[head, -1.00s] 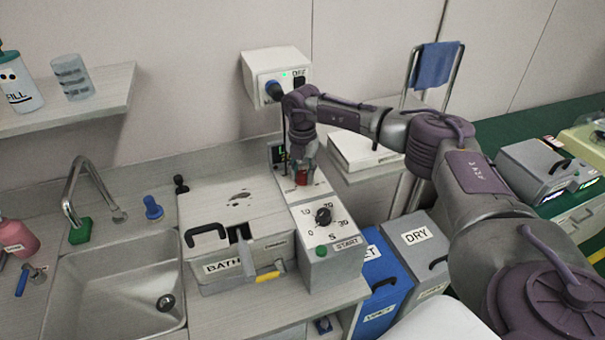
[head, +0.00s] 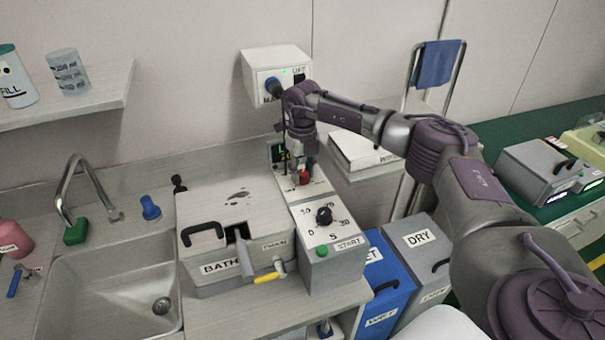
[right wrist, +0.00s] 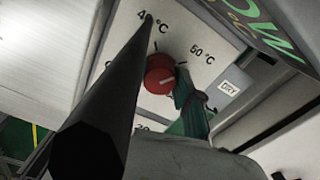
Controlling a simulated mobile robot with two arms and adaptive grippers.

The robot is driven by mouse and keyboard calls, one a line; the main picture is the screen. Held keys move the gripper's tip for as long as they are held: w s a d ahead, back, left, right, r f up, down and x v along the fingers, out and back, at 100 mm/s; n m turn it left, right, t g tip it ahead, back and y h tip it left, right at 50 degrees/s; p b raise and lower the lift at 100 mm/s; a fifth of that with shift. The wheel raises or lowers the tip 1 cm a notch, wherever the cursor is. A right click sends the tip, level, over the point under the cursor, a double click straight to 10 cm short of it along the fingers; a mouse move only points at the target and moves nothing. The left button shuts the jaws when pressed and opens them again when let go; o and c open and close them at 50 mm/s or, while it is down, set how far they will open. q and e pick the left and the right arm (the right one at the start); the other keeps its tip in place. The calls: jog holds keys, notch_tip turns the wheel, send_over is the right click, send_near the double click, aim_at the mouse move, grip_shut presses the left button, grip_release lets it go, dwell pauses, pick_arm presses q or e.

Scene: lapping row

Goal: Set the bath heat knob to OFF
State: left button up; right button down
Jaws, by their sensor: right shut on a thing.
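The bath heat knob (head: 305,177) is a small red knob on the sloped white panel behind the grey control box. In the right wrist view the red knob (right wrist: 160,75) sits among printed marks including 60 °C, with a small pale mark on its face; its exact setting is hard to read. My right gripper (head: 299,170) points down at the panel, shut on the knob and partly covering it. My left gripper is not in view.
A grey box with a black dial (head: 324,215) and green START button stands in front of the panel. The lidded BATH unit (head: 225,205) is to its left, beside the sink (head: 110,290). A white wall box (head: 276,72) hangs above, close to my right wrist.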

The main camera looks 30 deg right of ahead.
jog(key=n+b, duration=0.1)
jog(key=n, duration=0.2)
jog(key=shift+n, duration=0.4)
jog(key=n, duration=0.3)
jog(key=shift+n+b, duration=0.3)
jog(key=shift+b, duration=0.05)
jog(key=n, duration=0.3)
jog(key=shift+n+b, duration=0.3)
jog(key=shift+b, duration=0.05)
jog(key=n, duration=0.4)
jog(key=shift+n+b, duration=0.3)
jog(key=n, duration=0.3)
jog(key=shift+n, duration=0.3)
jog(key=n+b, duration=0.1)
jog(key=n, duration=0.7)
jog(key=shift+n, duration=1.7)
